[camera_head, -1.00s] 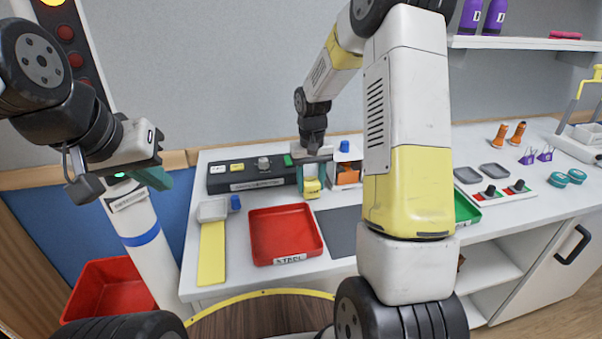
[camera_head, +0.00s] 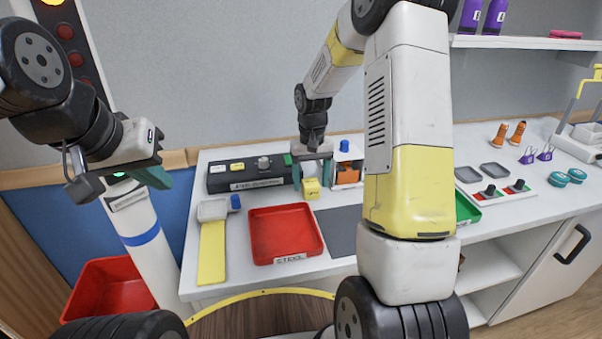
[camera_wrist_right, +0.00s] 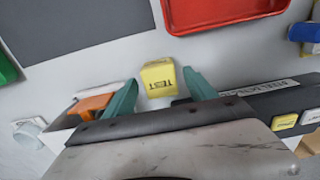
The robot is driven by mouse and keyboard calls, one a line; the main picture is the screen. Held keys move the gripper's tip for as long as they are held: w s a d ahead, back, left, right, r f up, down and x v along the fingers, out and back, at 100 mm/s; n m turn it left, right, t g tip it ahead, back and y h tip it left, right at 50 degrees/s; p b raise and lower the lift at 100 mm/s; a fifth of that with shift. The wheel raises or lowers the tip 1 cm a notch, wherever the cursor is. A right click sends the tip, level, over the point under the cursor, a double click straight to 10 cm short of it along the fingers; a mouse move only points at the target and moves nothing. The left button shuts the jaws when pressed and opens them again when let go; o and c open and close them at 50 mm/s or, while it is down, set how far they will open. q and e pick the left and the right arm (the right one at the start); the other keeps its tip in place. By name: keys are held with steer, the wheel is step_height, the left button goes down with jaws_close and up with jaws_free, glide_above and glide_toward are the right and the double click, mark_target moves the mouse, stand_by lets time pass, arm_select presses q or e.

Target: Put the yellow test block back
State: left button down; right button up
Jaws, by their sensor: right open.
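The yellow test block (camera_head: 311,188) stands on the white worktop just in front of the right end of the dark labelled box (camera_head: 246,178). In the right wrist view the block (camera_wrist_right: 158,78) shows its TEST lettering. My right gripper (camera_head: 313,177) is open, with one teal finger on each side of the block. In the right wrist view there is a gap between the block and each fingertip (camera_wrist_right: 160,85). My left gripper (camera_head: 122,180) is raised at the left, far from the block; its jaw opening is unclear.
A red tray labelled STEEL (camera_head: 286,234) lies in front of the box, with a dark grey mat (camera_head: 338,232) to its right. A white holder with an orange piece (camera_head: 347,172) stands close right of my right gripper. A green tray (camera_head: 466,208) is partly hidden by my right arm.

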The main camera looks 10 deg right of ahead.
mark_target(311, 181)
step_height(311, 181, up, 10)
steer(key=s+r+t+y, duration=0.1)
steer(key=s+r+t, duration=0.2)
steer(key=s+r, duration=0.85)
steer(key=s+a+t+y, duration=0.1)
steer(key=s+a+t, duration=0.1)
steer(key=s, duration=1)
steer(key=shift+s+t, duration=0.4)
steer(key=shift+t, duration=0.2)
